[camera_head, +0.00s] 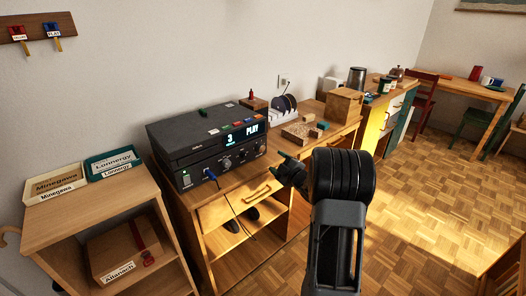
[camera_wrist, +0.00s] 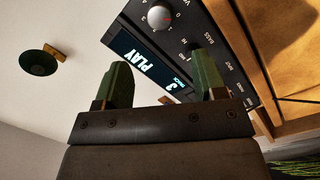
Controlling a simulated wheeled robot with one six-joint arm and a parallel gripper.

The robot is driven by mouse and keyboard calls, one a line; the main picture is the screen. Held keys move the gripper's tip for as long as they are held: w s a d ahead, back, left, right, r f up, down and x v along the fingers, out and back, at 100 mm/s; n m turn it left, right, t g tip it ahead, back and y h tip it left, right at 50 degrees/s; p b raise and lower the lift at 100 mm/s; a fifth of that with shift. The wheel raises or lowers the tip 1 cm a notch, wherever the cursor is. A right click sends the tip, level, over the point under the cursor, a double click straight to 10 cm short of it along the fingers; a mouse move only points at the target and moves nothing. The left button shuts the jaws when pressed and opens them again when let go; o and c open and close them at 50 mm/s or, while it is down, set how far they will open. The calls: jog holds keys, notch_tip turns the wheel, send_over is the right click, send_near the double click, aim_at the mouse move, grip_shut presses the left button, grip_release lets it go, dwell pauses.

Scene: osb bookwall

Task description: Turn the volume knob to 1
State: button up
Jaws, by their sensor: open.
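The stereo stands on a wooden cabinet (camera_head: 215,215) with a drawer and open shelves. A shelf with labelled trays (camera_head: 55,184) stands at left. A wooden box (camera_head: 344,104) and small items stand to the right. The parquet floor at right is clear.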

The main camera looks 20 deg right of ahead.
aim_at(262, 149)
jog(key=w, duration=0.3)
jog(key=w+a, duration=0.1)
jog(key=w, duration=0.6)
jog(key=shift+w+a, duration=0.15)
jog(key=shift+a, duration=0.15)
jog(key=shift+c, duration=0.2)
jog(key=c, duration=0.9)
